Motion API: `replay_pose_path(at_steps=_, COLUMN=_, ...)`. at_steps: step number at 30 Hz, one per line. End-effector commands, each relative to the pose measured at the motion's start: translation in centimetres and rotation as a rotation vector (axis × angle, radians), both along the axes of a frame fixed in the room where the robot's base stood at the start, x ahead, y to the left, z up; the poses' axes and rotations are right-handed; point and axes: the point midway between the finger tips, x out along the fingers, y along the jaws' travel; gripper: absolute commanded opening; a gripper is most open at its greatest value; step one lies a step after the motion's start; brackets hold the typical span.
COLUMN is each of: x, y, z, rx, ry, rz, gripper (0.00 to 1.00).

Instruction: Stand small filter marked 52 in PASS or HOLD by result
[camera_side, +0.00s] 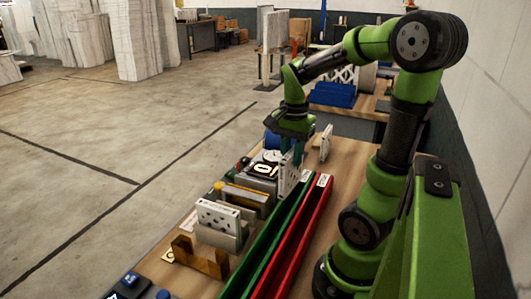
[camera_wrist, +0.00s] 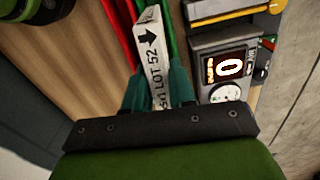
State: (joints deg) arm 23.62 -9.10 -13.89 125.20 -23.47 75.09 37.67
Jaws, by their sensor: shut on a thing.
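My gripper (camera_wrist: 160,98) is shut on a narrow white filter (camera_wrist: 148,58), whose edge reads LOT 52 with a black arrow. In the side view my gripper (camera_side: 291,152) holds the filter (camera_side: 287,179) upright near the far end of the green channel (camera_side: 270,238). I cannot tell whether its lower edge touches anything. The red channel (camera_side: 297,241) runs beside the green one. Small white labels (camera_side: 322,180) at their far ends are too small to read. A tester (camera_wrist: 226,70) beside the filter shows 0 on its display and has a round dial.
Another white filter (camera_side: 326,143) stands on the table behind the channels. A filter with dark holes (camera_side: 219,215) stands in a grey holder left of the green channel. Bare wood (camera_wrist: 75,55) lies beside the red channel.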

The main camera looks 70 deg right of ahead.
Motion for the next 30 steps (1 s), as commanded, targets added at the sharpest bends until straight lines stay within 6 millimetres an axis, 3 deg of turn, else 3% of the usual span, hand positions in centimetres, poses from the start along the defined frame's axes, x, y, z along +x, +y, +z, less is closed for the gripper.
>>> replay_pose_path(at_steps=5, x=0.0, y=0.0, z=-1.0, rx=0.002, ry=0.002, rz=0.084, gripper=0.0)
replay_pose_path(at_steps=12, x=-0.1, y=0.0, z=-5.3, rx=0.002, ry=0.004, rz=0.089, gripper=0.0)
replay_pose_path(at_steps=22, x=0.0, y=0.0, z=-9.2, rx=0.003, ry=0.004, rz=0.086, gripper=0.0)
replay_pose_path(at_steps=30, x=0.1, y=0.0, z=-10.0, rx=0.0, ry=-0.002, rz=0.086, gripper=0.0)
